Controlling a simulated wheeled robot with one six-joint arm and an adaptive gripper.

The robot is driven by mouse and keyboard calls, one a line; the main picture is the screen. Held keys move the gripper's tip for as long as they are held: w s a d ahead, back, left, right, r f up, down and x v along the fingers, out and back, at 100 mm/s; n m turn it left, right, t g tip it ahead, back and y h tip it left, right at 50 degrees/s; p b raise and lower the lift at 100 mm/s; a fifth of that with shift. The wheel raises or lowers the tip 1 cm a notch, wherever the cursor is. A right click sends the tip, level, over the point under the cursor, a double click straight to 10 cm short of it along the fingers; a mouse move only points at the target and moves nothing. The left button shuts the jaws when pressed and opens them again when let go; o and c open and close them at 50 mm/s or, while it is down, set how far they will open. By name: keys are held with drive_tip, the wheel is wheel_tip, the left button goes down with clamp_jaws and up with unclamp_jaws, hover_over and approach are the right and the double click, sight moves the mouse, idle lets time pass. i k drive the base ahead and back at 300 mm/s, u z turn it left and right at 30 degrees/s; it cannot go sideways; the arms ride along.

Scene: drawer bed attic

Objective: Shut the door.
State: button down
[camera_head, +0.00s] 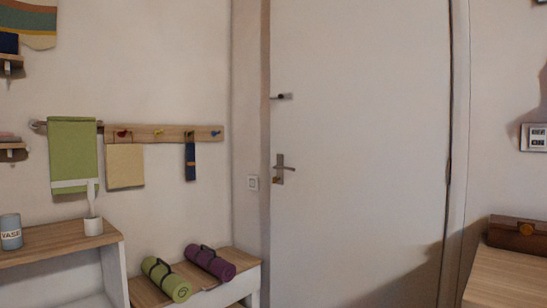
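The white door (360,120) fills the middle of the view. Its lever handle (284,169) is on the left side, with a small latch (282,96) above it. The door's left edge runs close along the white frame (252,90), and I cannot tell whether it sits flush or stands slightly ajar. The right edge meets the frame on the right, where a small dark hinge-like mark shows. The door's bottom is cut off. My gripper is not in view.
A low wooden bench (146,292) with a green roll (167,280) and a purple roll (210,263) stands left of the door. A shelf unit (60,239) is further left. A wooden-topped cabinet (507,275) with a brown box (516,234) stands at right. Nothing visible blocks the door's face.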

sight(359, 221)
drive_tip(key=u, duration=0.25)
drive_tip(key=i, duration=1.5)
